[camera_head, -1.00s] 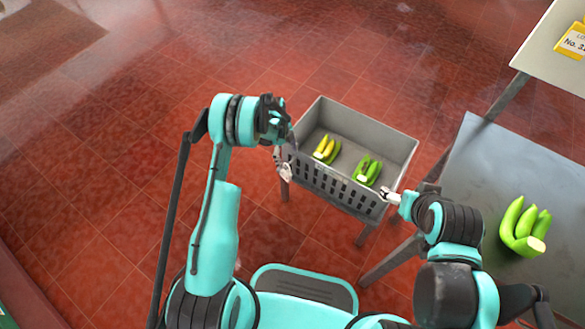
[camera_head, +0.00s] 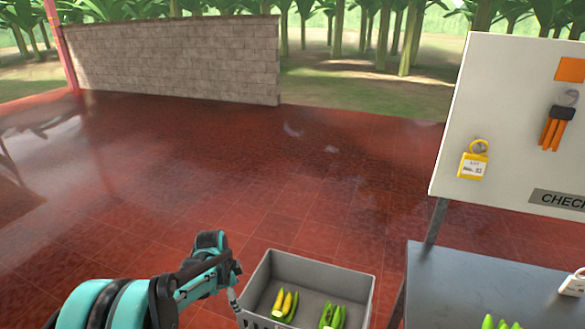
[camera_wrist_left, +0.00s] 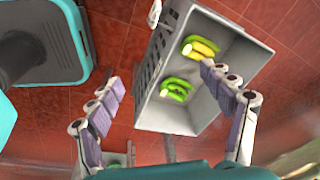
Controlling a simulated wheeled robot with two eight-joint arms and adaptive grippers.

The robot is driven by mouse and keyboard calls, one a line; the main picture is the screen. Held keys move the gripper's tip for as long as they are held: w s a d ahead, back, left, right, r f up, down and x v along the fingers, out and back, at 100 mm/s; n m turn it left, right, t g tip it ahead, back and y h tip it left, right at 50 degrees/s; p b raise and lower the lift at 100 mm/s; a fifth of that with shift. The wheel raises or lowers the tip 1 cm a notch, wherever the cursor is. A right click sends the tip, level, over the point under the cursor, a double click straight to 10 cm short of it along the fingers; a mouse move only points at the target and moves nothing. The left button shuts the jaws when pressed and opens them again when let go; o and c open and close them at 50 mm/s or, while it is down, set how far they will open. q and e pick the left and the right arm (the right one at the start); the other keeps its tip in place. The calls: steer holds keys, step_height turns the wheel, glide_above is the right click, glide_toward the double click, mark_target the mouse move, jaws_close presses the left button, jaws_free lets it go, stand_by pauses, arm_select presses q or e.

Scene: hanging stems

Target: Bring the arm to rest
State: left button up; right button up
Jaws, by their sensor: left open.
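My left gripper (camera_head: 235,299) hangs at the left side of the grey crate (camera_head: 357,287) in the head view, its fingers small there and partly cut by the dark wrist. In the left wrist view its two fingers (camera_wrist_left: 162,82) stand wide apart with nothing between the pads; the crate (camera_wrist_left: 197,112) lies beyond them. A yellow-green banana bunch (camera_head: 286,303) and a green bunch (camera_head: 331,317) lie in the crate; they also show in the wrist view, the yellowish one (camera_wrist_left: 200,47) above the green one (camera_wrist_left: 175,89). I cannot make out my right gripper.
A grey table (camera_head: 460,280) stands right of the crate, with a green bunch (camera_head: 500,323) cut off at the bottom edge. A pale board (camera_head: 500,110) with a yellow tag (camera_head: 473,163) rises behind it. Open red tiled floor (camera_head: 200,180) lies beyond the crate.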

arm_select(q)
steer(key=s+r+n+t, duration=0.3)
steer(key=s+r+n, duration=0.4)
steer(key=s+r, duration=0.55)
steer(key=s+r+n+t+y, duration=0.1)
steer(key=s+n+t, duration=0.1)
steer(key=s+n, duration=0.6)
steer(key=s, duration=0.3)
steer(key=shift+s+a+t, duration=0.2)
steer(key=shift+s+t, duration=0.05)
steer(key=shift+t, duration=0.15)
stand_by(0.6)
